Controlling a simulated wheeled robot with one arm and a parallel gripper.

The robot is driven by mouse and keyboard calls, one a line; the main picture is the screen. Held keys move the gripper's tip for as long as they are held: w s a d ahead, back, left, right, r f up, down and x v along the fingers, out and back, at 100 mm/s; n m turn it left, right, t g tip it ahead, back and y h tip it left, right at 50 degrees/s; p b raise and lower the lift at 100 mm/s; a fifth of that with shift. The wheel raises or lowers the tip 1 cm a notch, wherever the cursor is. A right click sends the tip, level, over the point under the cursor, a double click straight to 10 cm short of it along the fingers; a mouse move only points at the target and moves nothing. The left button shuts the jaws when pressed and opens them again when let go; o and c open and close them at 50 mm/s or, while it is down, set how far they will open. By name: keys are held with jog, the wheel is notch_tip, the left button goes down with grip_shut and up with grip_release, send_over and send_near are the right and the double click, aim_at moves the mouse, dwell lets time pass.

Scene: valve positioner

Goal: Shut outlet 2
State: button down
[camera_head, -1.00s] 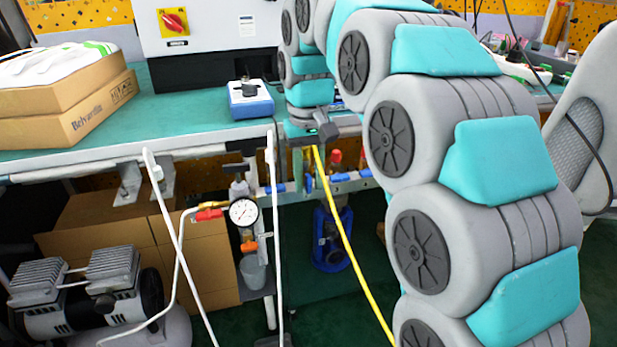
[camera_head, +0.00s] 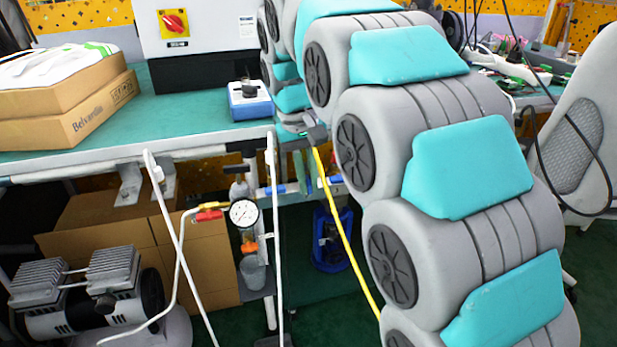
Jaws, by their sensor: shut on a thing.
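A manifold rail (camera_head: 275,197) with small blue valve handles runs under the bench's front edge. One blue handle (camera_head: 263,192) shows left of my gripper, another (camera_head: 334,180) to its right. My gripper (camera_head: 303,181) points down at the rail between them, with thin teal fingers. It is shut on a blue valve handle, mostly hidden by the fingers. The outlet numbers are too small to read, so I cannot tell which outlet this is. A yellow hose (camera_head: 347,235) runs down just right of the gripper.
A pressure gauge (camera_head: 243,213) and white pipes stand left of the gripper. A compressor (camera_head: 85,290) sits lower left. The bench (camera_head: 190,118) carries a blue device (camera_head: 250,103) and boxes (camera_head: 70,105). A blue pump (camera_head: 332,240) stands on the floor below the rail.

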jog(key=shift+a+h, duration=0.1)
jog(key=shift+h, duration=0.6)
jog(key=c, duration=0.9)
grip_release()
jog(key=shift+r, duration=0.1)
jog(key=shift+p+v, duration=0.75)
jog(key=shift+v, duration=3.05)
jog(key=shift+s+a, duration=0.1)
jog(key=shift+s, duration=0.05)
